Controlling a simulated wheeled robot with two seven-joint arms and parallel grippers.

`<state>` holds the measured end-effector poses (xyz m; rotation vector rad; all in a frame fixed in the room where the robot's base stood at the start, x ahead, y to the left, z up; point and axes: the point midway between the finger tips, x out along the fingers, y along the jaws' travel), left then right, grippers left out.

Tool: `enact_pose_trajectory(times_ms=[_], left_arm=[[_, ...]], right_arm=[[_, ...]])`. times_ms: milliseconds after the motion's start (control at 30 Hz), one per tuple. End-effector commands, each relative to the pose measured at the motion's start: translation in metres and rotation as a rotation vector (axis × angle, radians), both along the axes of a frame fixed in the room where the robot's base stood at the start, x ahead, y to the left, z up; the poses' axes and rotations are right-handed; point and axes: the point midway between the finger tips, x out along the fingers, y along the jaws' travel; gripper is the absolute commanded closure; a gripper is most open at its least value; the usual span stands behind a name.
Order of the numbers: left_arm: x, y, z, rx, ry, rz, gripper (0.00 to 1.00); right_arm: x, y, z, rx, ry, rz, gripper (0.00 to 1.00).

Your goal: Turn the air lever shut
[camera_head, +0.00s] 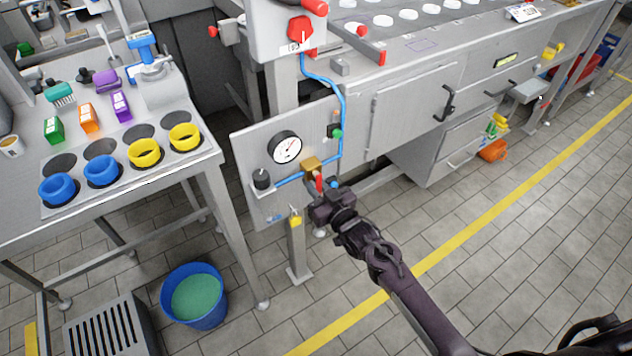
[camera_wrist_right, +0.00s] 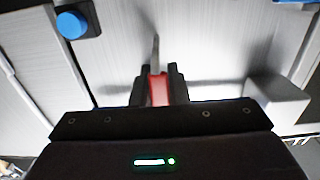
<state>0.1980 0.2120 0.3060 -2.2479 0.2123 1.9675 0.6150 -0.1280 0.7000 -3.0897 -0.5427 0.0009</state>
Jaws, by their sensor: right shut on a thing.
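The air panel (camera_head: 250,160) is a grey plate on the machine's front, with a round gauge (camera_head: 285,148), a brass valve block (camera_head: 311,163) and blue hose. The red air lever (camera_head: 319,182) hangs down below the brass block. My right gripper (camera_head: 326,196) is at the lever's lower part. In the right wrist view, the red lever (camera_wrist_right: 158,90) lies between the two dark fingers, which are shut on it. Its metal shank points away toward the panel. The fingers hide part of the lever. My left gripper is in neither view.
A blue round knob (camera_wrist_right: 72,24) shows in the right wrist view. A blue bucket (camera_head: 222,312) and a yellow padlock (camera_head: 295,220) are below.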

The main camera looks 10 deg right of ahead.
Motion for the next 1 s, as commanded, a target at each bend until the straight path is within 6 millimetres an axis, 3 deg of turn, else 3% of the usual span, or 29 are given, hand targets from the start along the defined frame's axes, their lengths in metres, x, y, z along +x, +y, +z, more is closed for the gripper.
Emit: enact_pose_trajectory(times_ms=[433,467,633,1000], left_arm=[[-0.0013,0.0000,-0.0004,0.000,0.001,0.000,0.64],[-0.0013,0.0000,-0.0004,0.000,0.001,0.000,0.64],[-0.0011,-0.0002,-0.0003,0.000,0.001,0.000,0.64],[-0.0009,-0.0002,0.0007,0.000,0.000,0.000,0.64]], right_arm=[[-0.0011,0.0012,-0.0019,0.012,0.009,0.002,1.00],[-0.0010,0.0011,-0.0019,0.012,0.009,0.002,0.84],[-0.0008,0.0010,-0.0012,0.012,0.006,0.002,0.64],[-0.0080,-0.0025,-0.0007,0.010,0.006,0.000,0.64]])
